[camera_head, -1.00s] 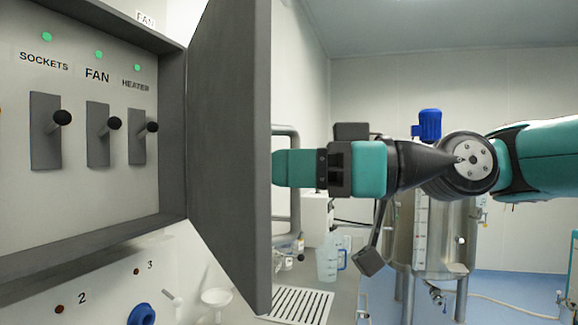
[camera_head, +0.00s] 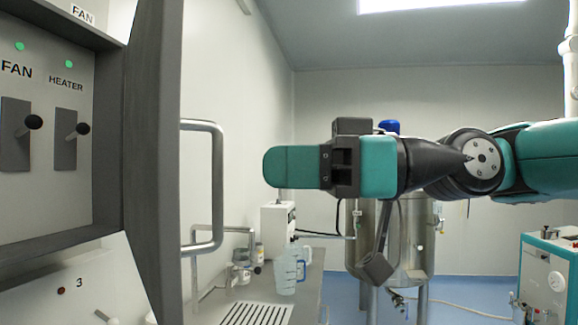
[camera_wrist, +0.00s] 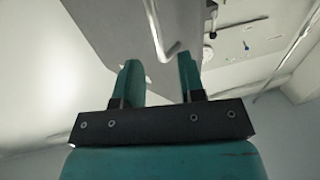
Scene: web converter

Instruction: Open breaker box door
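The breaker box (camera_head: 110,120) stands at the left of the head view, with its switches exposed. Its grey door (camera_head: 155,150) stands open, swung out and seen nearly edge-on. A metal bar handle (camera_head: 217,185) sticks out from the door's outer face. My gripper (camera_head: 275,167) is to the right of the handle, with clear space between them in the picture. In the wrist view my gripper (camera_wrist: 158,66) has its two teal fingers apart and nothing between them. The handle (camera_wrist: 158,30) and the grey door (camera_wrist: 110,30) lie beyond the fingertips.
A counter (camera_head: 305,290) with a clear jug (camera_head: 287,272) and a slotted drain (camera_head: 255,314) lies below. A steel tank (camera_head: 410,240) stands behind my arm. A teal-and-white machine (camera_head: 548,280) is at the lower right.

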